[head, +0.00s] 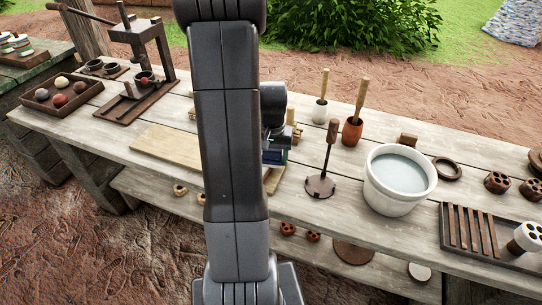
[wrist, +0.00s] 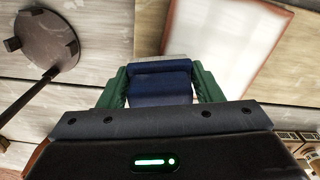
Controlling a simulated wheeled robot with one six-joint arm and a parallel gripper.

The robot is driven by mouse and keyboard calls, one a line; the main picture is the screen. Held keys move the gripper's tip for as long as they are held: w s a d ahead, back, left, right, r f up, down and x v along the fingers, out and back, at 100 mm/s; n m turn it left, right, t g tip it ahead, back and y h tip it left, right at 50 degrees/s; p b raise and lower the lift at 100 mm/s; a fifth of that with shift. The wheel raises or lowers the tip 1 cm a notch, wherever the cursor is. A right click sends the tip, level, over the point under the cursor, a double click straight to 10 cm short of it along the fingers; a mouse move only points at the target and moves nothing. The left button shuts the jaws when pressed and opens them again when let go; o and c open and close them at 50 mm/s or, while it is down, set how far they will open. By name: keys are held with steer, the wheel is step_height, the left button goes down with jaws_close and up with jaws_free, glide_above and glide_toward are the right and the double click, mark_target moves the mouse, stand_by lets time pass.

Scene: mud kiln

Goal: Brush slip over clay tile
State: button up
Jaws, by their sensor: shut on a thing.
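My gripper (wrist: 160,88) is shut, its green fingers either side of a dark blue block (wrist: 158,78), apparently the brush; a pale strip shows along its far edge. In the head view, my arm hides most of the gripper, and only a bit of blue and green shows beside it. A pale slab with a reddish-brown border, apparently the clay tile (wrist: 225,32), lies at upper right in the wrist view, beyond the held block. I cannot tell whether they touch. The tile is hidden behind my arm in the head view. A white bucket (head: 396,199) holds greyish liquid, apparently slip.
A dark round-footed tool (head: 321,186) stands between my arm and the bucket; its foot shows in the wrist view (wrist: 48,45). Two handled pots (head: 352,131) stand behind. A slotted tray (head: 462,212) lies right; a press (head: 140,80) stands left.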

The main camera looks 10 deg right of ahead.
mark_target(271, 150)
step_height(271, 150, up, 2)
steer(key=shift+d+r+p, duration=0.1)
steer(key=shift+r+p, duration=0.05)
steer(key=shift+p, duration=0.2)
steer(key=shift+a+r+p, duration=0.25)
steer(key=shift+r+p, duration=0.3)
steer(key=shift+r, duration=0.2)
steer(key=shift+r+p, duration=1.65)
steer(key=shift+r, duration=0.55)
